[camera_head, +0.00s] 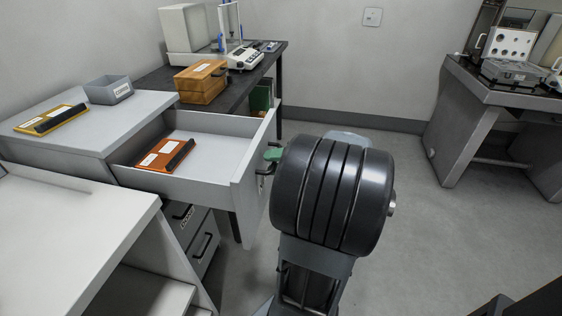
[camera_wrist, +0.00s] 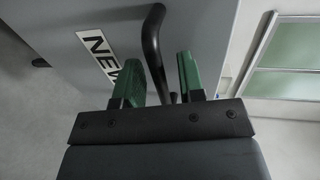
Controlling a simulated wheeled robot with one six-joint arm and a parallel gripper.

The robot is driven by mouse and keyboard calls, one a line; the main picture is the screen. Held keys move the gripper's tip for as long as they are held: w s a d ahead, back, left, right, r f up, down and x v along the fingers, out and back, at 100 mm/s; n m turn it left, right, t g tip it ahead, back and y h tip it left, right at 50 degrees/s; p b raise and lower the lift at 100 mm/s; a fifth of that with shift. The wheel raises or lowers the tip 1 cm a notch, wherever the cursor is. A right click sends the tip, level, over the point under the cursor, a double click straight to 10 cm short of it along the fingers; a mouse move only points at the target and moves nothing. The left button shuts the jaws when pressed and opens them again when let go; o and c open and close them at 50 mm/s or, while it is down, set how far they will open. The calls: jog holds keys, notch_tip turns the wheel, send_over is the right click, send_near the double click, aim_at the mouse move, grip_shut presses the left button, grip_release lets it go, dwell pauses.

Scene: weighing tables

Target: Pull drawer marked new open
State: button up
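The grey drawer (camera_head: 215,190) is pulled well out of the cabinet, its inside showing. In the wrist view its front (camera_wrist: 75,22) carries a white label reading NEW (camera_wrist: 97,48). The black handle (camera_wrist: 152,42) sticks out from that front. My gripper (camera_wrist: 162,72) has green fingers standing apart on either side of the handle, with a clear gap between the handle and the right finger. In the head view my gripper (camera_head: 272,155) is at the outer face of the drawer front, largely hidden by my arm.
An orange binder-like item (camera_head: 165,155) lies in the drawer. A yellow one (camera_head: 52,119) and a grey bin (camera_head: 108,90) sit on the cabinet top. A dark table (camera_head: 243,75) holds a wooden box (camera_head: 201,82). A white table (camera_head: 75,235) stands left front; floor at right is free.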

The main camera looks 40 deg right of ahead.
jog(key=p+v, duration=0.1)
jog(key=v, duration=1.2)
jog(key=shift+s+d+p, duration=0.2)
jog(key=shift+s+p, duration=0.1)
jog(key=shift+p, duration=0.05)
